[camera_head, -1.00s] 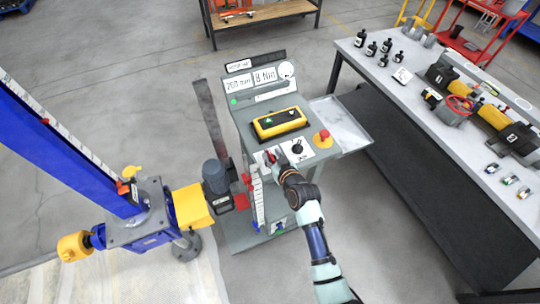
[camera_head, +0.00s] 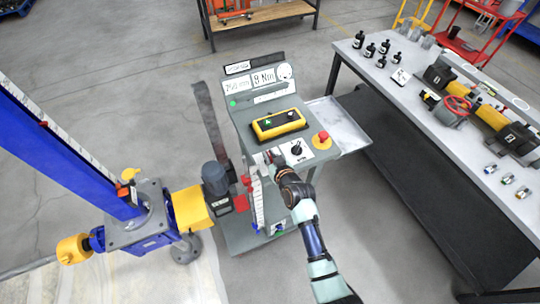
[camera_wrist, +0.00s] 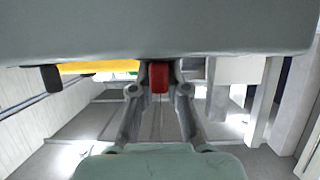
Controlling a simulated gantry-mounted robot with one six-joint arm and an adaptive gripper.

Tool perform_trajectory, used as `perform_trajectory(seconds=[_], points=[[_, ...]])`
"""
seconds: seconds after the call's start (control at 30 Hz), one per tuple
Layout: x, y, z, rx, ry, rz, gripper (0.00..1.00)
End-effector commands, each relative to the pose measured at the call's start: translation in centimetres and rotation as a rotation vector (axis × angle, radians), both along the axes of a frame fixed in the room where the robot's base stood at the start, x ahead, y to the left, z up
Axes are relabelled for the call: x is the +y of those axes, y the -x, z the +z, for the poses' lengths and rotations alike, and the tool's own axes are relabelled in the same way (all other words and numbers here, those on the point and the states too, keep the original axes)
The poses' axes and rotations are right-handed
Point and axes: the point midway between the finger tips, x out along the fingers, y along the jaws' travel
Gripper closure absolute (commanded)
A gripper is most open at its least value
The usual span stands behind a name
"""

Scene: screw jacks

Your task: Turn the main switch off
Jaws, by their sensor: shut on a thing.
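A grey control console (camera_head: 290,85) stands in the middle of the head view. My gripper (camera_head: 268,157) is at the left part of its front edge, where my own wrist partly hides it. In the wrist view my gripper (camera_wrist: 159,88) is shut on a red switch handle (camera_wrist: 159,77), with one finger on each side. I take this handle to be the main switch; its marks cannot be read. A black selector knob (camera_head: 296,149) on a white plate and a red emergency button (camera_head: 323,137) on yellow sit to the right of my gripper.
A yellow pendant (camera_head: 279,123) lies on the console, below displays (camera_head: 264,79). A blue screw jack (camera_head: 140,220) with a yellow coupling stands at the left. A workbench (camera_head: 440,120) with bottles and a red handwheel is at the right.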

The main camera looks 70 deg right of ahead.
Motion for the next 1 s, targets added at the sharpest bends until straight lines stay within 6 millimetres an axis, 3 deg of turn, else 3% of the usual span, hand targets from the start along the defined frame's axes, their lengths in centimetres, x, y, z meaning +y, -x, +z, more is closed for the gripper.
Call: perform_trajectory(seconds=[0.37,0.67,1.0], points=[[0.2,-0.2,-0.1,0.004,0.004,-0.194,1.0],[0.1,-0.3,-1.2,-0.007,0.004,-0.469,1.0],[0.1,-0.2,-0.6,-0.004,0.0,-0.74,1.0]])
